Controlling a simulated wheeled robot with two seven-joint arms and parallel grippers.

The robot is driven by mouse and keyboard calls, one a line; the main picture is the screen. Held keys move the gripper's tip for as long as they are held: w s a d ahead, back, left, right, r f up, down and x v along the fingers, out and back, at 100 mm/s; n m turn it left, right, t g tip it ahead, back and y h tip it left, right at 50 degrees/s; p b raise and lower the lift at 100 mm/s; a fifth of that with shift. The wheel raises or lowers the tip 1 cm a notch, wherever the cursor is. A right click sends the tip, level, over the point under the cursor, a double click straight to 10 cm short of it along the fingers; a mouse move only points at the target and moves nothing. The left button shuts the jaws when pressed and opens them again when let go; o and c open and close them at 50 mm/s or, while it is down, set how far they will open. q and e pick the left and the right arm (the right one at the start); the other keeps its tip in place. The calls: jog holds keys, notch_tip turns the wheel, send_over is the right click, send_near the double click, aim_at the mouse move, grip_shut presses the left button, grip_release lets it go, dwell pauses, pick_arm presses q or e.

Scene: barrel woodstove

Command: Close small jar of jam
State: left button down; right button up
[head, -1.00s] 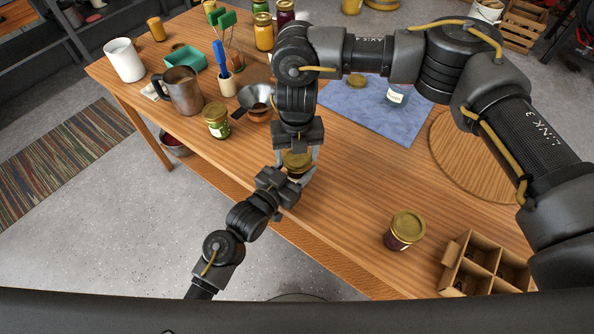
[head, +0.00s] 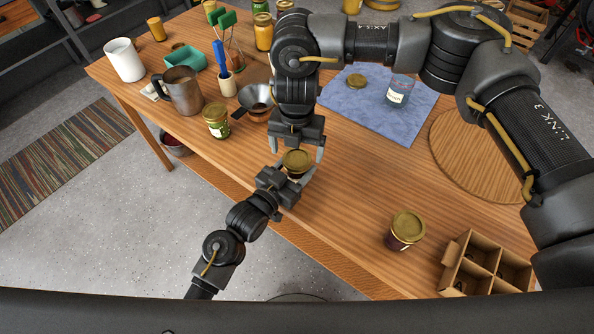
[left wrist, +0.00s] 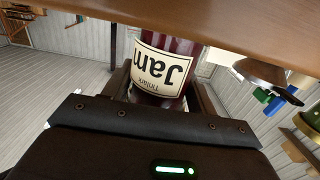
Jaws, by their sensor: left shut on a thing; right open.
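The small jam jar (head: 297,165) stands near the table's front edge with a gold lid on top. Its dark red body and a cream label reading "Jam" show in the left wrist view (left wrist: 165,68), which is upside down. My left gripper (head: 292,184) is shut around the jar's body from the front. My right gripper (head: 297,148) is open just above and behind the lid, its fingers pointing down, apart from the lid. I cannot tell whether the lid is fully tightened.
Another gold-lidded jar (head: 406,230) and a divided cardboard box (head: 480,268) stand at the front right. A green-labelled jar (head: 216,120), funnel (head: 256,101) and metal pitcher (head: 181,92) stand left. A blue cloth (head: 385,122) holds an empty jar (head: 399,90) and loose lid (head: 356,81).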

jog(key=shift+r, duration=1.25)
jog(key=shift+r, duration=0.1)
jog(key=shift+c, duration=1.2)
jog(key=r+n, duration=0.1)
jog(key=n, duration=0.1)
jog(key=r+n, duration=0.1)
jog(key=n, duration=0.2)
jog(key=w+r+n, duration=0.1)
jog(key=n, duration=0.1)
jog(key=shift+d+r+t, duration=0.3)
jog(key=shift+s+a+f+n, duration=0.2)
jog(key=shift+s+n, duration=0.3)
jog(key=shift+n, duration=0.7)
